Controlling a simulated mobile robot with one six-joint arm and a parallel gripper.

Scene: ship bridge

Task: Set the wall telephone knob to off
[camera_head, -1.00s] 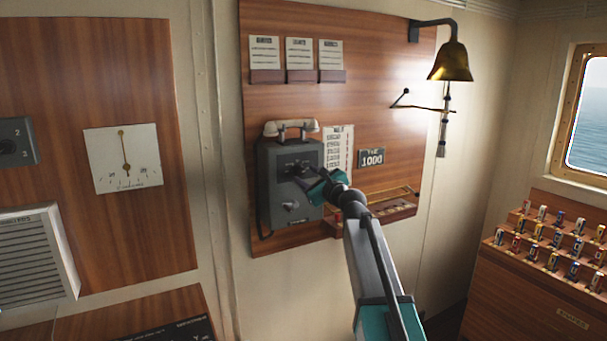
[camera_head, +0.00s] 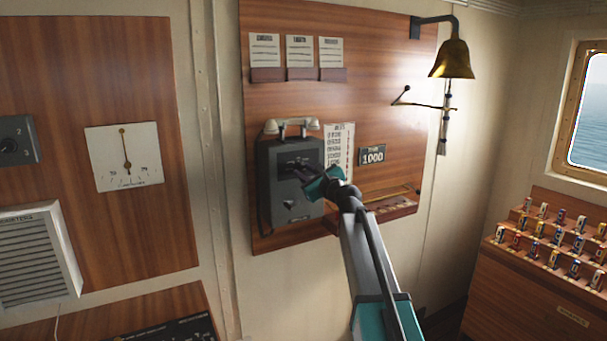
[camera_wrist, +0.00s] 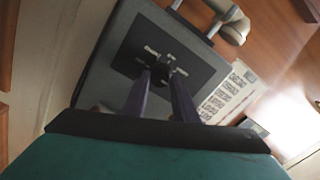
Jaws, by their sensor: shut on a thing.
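The dark knob (camera_wrist: 161,73) sits at the middle of this plate. My gripper (camera_wrist: 163,80) is shut on the knob, one finger on each side. In the head view my gripper (camera_head: 300,172) reaches the phone's front from the lower right and hides the knob. Which word the knob points to cannot be told.
A brass bell (camera_head: 452,60) hangs at the upper right of the panel. A printed list (camera_head: 339,150) and a small sign reading 1000 (camera_head: 372,155) are right of the phone. A small wooden shelf (camera_head: 392,210) sits below them, close to my arm.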

